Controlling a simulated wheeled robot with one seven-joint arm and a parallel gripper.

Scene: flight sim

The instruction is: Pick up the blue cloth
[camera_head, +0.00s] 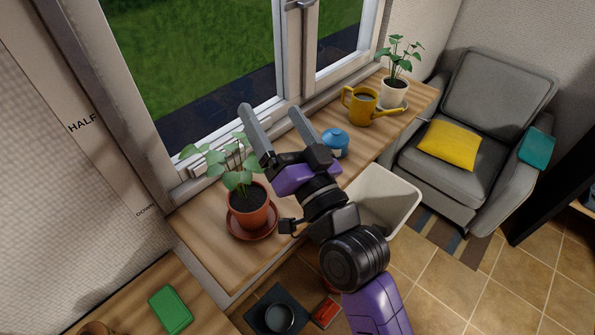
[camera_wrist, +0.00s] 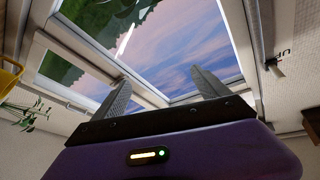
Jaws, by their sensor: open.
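A flat teal-blue cloth (camera_head: 537,148) lies over the right armrest of the grey armchair, at the far right of the head view. A small rounded blue object (camera_head: 336,143) sits on the wooden sill, partly behind my gripper; I cannot tell exactly what it is. My gripper (camera_head: 269,109) is raised above the sill in front of the window, far to the left of the armchair. Its two fingers are apart with nothing between them. The wrist view shows my gripper (camera_wrist: 160,78) pointing up at the window and sky, with no cloth in sight.
A potted plant (camera_head: 248,208) stands on the sill just left of my gripper. A yellow watering can (camera_head: 362,106) and a white-potted plant (camera_head: 394,91) stand farther along. A pale bin (camera_head: 397,192) is on the floor before the armchair (camera_head: 478,118). Tiled floor is clear at lower right.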

